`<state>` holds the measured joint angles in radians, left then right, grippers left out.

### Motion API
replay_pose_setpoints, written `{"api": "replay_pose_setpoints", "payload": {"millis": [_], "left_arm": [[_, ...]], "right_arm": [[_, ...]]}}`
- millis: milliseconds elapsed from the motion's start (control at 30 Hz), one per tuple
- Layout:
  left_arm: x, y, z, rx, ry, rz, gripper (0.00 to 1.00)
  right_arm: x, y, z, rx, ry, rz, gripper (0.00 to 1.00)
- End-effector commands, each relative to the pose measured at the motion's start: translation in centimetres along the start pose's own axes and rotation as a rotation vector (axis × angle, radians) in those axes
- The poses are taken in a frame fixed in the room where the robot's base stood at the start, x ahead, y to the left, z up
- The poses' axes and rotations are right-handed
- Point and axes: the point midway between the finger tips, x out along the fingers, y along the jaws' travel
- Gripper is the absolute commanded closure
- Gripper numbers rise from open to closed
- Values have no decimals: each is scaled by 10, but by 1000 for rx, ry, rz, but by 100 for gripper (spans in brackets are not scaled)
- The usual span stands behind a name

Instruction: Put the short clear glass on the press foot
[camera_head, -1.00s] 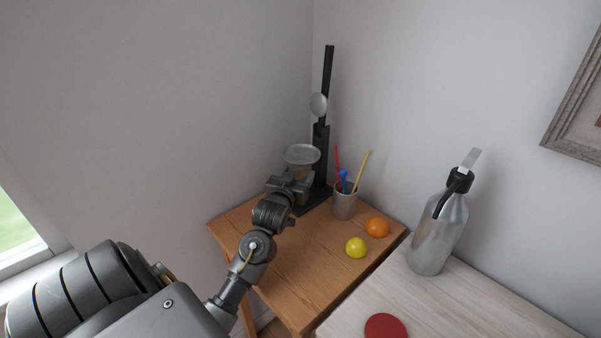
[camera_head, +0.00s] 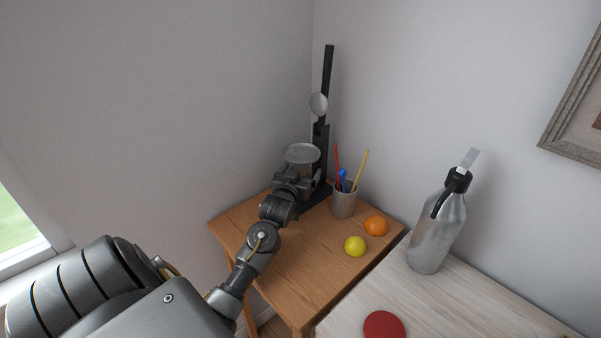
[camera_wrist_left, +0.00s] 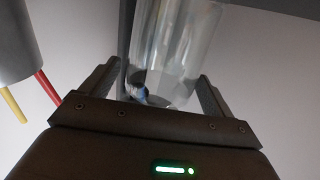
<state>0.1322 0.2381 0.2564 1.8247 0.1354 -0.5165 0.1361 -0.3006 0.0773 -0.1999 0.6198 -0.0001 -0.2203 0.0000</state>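The short clear glass (camera_wrist_left: 175,50) sits between the two fingers of my left gripper (camera_wrist_left: 160,70) in the left wrist view, with both fingers close against its sides. My right gripper is not in view.
A grey cup (camera_head: 344,203) with coloured sticks stands just right of the press; it also shows in the left wrist view (camera_wrist_left: 15,45). An orange (camera_head: 376,225) and a yellow ball (camera_head: 355,246) lie nearer. A metal bottle (camera_head: 438,235) and a red disc (camera_head: 384,326) are on the pale table.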

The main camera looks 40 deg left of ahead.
Motion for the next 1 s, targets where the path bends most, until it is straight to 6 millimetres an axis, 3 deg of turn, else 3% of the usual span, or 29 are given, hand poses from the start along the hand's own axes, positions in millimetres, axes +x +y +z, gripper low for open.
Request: {"api": "replay_pose_setpoints", "payload": {"millis": [267, 700, 1000], "left_arm": [[-4, 0, -1, 0, 0, 0, 12], [-88, 0, 0, -1, -1, 0, 12], [-119, 0, -2, 0, -1, 0, 12]], "right_arm": [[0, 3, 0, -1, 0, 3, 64], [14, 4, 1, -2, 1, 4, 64], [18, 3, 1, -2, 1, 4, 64]]}}
